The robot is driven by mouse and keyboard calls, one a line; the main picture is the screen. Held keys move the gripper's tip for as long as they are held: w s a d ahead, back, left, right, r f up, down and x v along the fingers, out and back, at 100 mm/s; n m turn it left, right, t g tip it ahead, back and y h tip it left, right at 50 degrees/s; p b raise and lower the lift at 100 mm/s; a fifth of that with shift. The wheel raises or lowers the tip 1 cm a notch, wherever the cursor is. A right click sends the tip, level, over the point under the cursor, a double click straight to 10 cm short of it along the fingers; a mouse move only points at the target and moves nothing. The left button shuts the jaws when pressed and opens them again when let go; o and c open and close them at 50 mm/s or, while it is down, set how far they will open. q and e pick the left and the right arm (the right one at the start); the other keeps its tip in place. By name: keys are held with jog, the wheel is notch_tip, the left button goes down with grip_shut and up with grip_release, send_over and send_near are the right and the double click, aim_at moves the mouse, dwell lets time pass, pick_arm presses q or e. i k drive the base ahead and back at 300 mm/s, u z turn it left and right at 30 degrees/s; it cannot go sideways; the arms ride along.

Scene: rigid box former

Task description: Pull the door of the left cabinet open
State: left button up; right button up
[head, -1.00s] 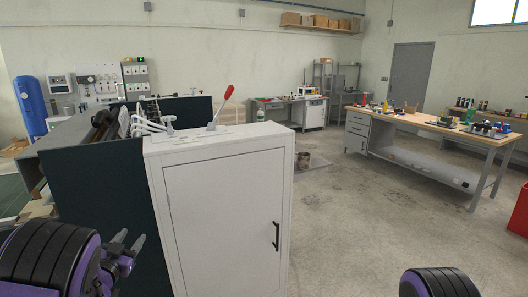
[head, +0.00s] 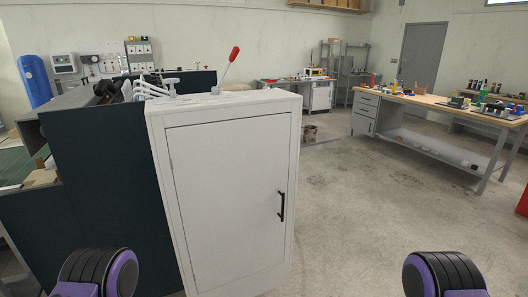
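The white cabinet (head: 297,150) stands left of centre in the head view, in front of me. Its white door (head: 225,200) is shut flush in the frame. A black vertical bar handle (head: 281,206) sits on the door's right side. My two arms show only as dark, purple-edged links at the bottom left and bottom right. Both grippers are out of the picture, and neither arm touches the cabinet.
A dark panel (head: 100,190) of the machine adjoins the cabinet's left side. A red-handled lever (head: 229,66) rises from the cabinet top. A wooden-topped workbench (head: 440,106) stands at the right. Bare concrete floor (head: 370,220) lies right of the cabinet.

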aim_at(231, 176)
jog(key=z, duration=0.05)
jog(key=k, duration=0.6)
jog(key=u, duration=0.55)
jog(key=i, duration=0.8)
jog(key=z, duration=0.55)
jog(key=i, duration=0.7)
jog(key=z, duration=0.8)
